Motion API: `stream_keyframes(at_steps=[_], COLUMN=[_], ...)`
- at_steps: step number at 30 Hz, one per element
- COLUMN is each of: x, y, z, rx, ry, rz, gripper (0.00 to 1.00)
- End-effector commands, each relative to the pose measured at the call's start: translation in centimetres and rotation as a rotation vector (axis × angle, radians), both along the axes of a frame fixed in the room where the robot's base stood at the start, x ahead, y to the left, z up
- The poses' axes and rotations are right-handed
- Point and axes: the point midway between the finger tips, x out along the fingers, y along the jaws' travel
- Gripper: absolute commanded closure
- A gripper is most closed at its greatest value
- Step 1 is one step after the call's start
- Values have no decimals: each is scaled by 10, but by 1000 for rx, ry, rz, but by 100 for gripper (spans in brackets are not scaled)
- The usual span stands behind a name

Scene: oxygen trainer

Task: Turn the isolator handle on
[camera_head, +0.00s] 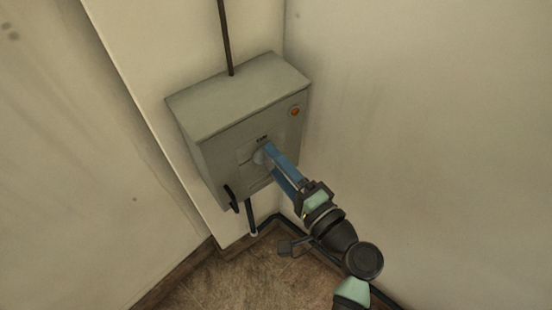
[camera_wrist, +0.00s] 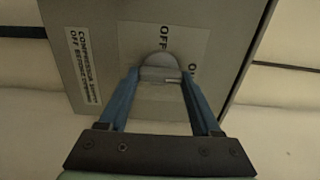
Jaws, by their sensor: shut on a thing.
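The isolator is a grey metal box (camera_head: 225,105) fixed on the wall near the corner. Its round grey handle (camera_wrist: 160,69) sits on a pale label plate on the front face, with "ON" and "OFF"-like lettering beside it in the wrist view. My gripper (camera_head: 264,157) reaches the box front from the lower right, and its blue fingers (camera_wrist: 160,75) are shut on the handle, one on each side. The fingers and my arm hide part of the handle in the head view. The exact angle of the handle is hard to tell.
An orange-red round button or lamp (camera_head: 295,111) is at the box's upper right front. A black lever (camera_head: 231,198) sticks out at its lower left. A dark conduit (camera_head: 225,38) runs up from the top. Walls close in on both sides; brown floor (camera_head: 245,280) lies below.

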Motion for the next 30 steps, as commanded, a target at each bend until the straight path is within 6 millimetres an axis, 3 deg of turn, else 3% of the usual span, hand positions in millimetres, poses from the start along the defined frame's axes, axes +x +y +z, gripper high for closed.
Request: stream_keyframes(at_steps=[14,15,19,20,30], x=[0,0,0,0,-2], y=[-1,-1,0,0,-2], z=[-1,-1,-1,-1,0], rx=[15,15,14,14,12], ry=[11,11,10,10,9], rz=[-1,-1,-1,-1,-1], gripper=[91,33,10,5,5])
